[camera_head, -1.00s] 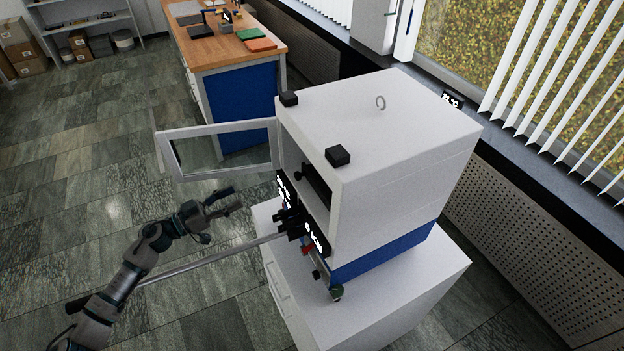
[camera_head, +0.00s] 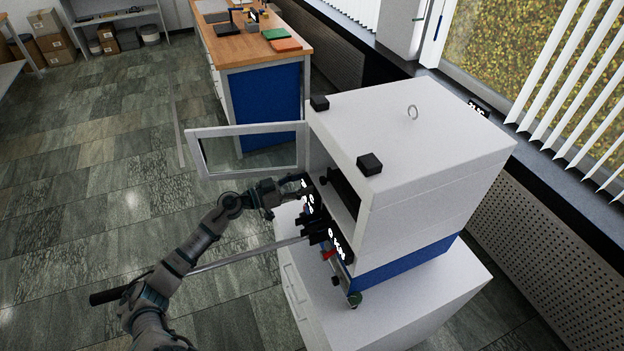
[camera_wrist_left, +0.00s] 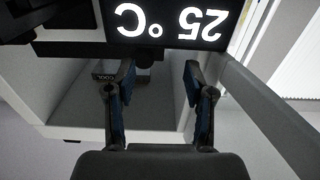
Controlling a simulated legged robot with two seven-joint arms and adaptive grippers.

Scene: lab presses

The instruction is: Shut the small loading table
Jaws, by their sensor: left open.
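The white press (camera_head: 430,150) with a blue base stands on a white cabinet, and its windowed door (camera_head: 250,150) is swung open to the left. I cannot clearly make out the small loading table; the opening is dark and partly hidden by the frame. My left gripper (camera_head: 304,188) is at the front of the press, by the left edge of the opening and close to the display panel. In the left wrist view the gripper (camera_wrist_left: 157,72) is open with nothing between its fingers. An upside-down 25 °C display (camera_wrist_left: 172,24) is just beyond the fingertips. My right gripper is out of view.
A long metal lever (camera_head: 245,252) with a black grip sticks out from the press front, below my left forearm. The white cabinet (camera_head: 425,305) supports the press. A wooden-topped workbench (camera_head: 245,50) stands behind. The floor at left is clear.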

